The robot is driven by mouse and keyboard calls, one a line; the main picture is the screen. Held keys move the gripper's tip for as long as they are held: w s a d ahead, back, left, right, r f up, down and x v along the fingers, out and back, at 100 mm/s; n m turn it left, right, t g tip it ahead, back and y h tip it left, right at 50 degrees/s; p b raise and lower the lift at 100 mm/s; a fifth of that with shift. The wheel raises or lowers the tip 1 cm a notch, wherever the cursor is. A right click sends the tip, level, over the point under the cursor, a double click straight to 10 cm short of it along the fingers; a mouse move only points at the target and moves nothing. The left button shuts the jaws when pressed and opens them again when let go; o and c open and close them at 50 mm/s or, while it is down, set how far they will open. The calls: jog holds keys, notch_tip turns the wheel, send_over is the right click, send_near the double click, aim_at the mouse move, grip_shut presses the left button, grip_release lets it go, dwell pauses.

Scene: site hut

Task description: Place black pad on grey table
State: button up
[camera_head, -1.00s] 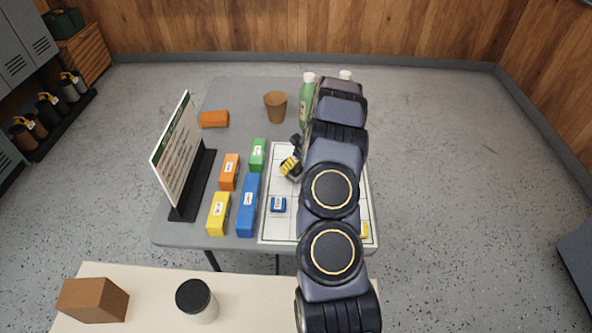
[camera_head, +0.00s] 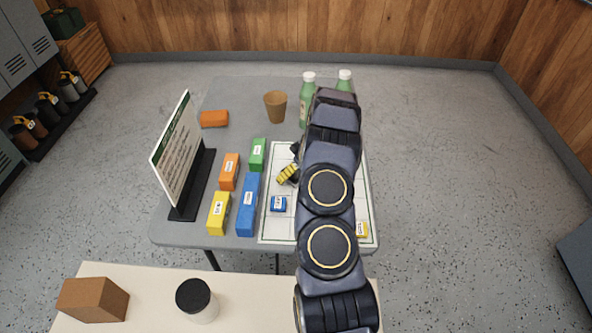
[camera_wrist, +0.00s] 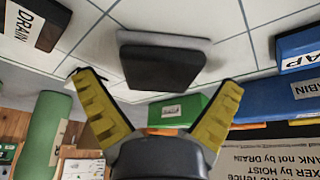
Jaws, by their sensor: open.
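A black pad (camera_wrist: 160,65) shows in the wrist view as a dark slab with a paler grey edge, against the white gridded board (camera_wrist: 225,60). My gripper (camera_wrist: 160,100) is open, its yellow fingers spread on either side below the pad; nothing is between the fingertips. In the head view my gripper (camera_head: 287,175) is over the board (camera_head: 275,228), partly behind my arm. I cannot pick out the pad in the head view. The grey table (camera_head: 235,95) has bare top at its back.
Near the board are blue (camera_head: 248,205), green (camera_head: 257,154), orange (camera_head: 229,172) and yellow (camera_head: 219,214) blocks. A sign (camera_head: 180,155) stands left. A brown cup (camera_head: 275,107) and green bottles (camera_head: 307,102) stand behind. A dark DRAIN block (camera_wrist: 35,22) shows in the wrist view.

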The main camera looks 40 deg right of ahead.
jog(key=v, duration=1.2)
jog(key=s+a+r+n+g+y, duration=0.1)
jog(key=a+r, duration=0.5)
jog(key=a, duration=0.5)
jog(key=s+a+r+n+g+y, duration=0.1)
jog(key=a+r, duration=0.6)
jog(key=a, duration=0.4)
jog(key=s+a+r+g, duration=0.2)
jog(key=s+a+r, duration=0.2)
jog(key=s+a, duration=0.6)
jog(key=s+a+r+m+g+h, duration=0.1)
jog(key=s+r+m+g+h, duration=0.1)
jog(key=s, duration=1.3)
